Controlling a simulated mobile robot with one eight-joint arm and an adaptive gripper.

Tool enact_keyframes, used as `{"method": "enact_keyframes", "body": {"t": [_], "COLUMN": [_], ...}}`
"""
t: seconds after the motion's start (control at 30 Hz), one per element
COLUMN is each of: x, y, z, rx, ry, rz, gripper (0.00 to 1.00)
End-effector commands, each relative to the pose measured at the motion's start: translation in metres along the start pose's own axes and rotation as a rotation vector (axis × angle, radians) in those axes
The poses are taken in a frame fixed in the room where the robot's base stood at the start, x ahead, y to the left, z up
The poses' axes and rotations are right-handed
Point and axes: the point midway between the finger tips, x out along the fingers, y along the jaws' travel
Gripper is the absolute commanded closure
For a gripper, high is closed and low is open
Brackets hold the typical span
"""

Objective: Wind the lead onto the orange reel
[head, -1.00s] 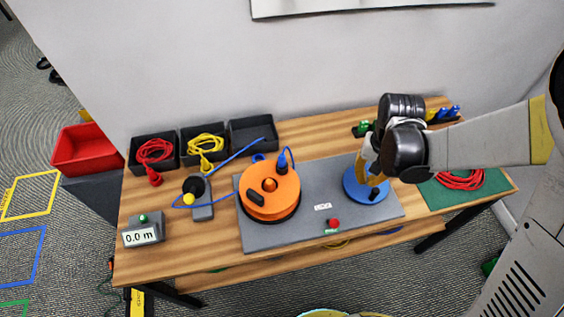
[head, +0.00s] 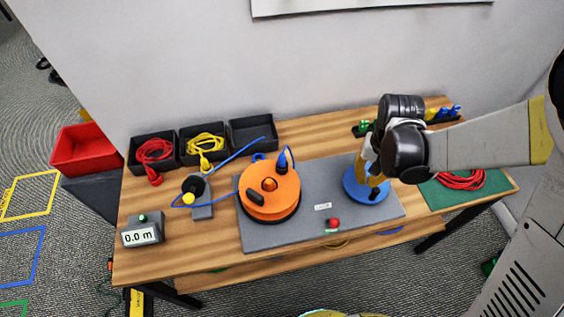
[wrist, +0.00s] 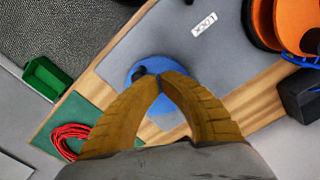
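The orange reel (head: 270,203) lies on the grey base plate, with a dark grip on its top and a blue plug (head: 282,164) at its back edge. The blue lead (head: 236,154) runs from the reel's left side past the yellow-knobbed guide (head: 202,208) and back to the empty-looking black bin. A blue disc (head: 352,189) with a dark knob (wrist: 139,73) sits at the plate's right. My gripper (wrist: 161,78) is over this disc, its yellow fingertips together. The knob shows beside the tips, with no clear grip on it. The fingers hide part of the disc.
Black bins at the back left hold red (head: 154,151) and yellow (head: 205,143) cables. A display (head: 142,234) at front left reads 0.0 m. A red button (head: 333,223) is at the plate's front. A red cable (head: 462,180) lies on the green mat at right.

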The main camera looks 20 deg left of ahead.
Motion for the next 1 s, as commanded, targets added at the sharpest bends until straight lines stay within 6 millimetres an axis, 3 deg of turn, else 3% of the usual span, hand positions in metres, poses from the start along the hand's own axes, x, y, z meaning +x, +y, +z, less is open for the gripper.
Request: {"method": "enact_keyframes", "body": {"t": [0.7,1.0], "x": [0.050,0.054], "y": [0.000,0.000], "z": [0.000,0.000], "rx": [0.000,0.000], "ry": [0.000,-0.001], "rz": [0.000,-0.001], "gripper": [1.00,1.00]}}
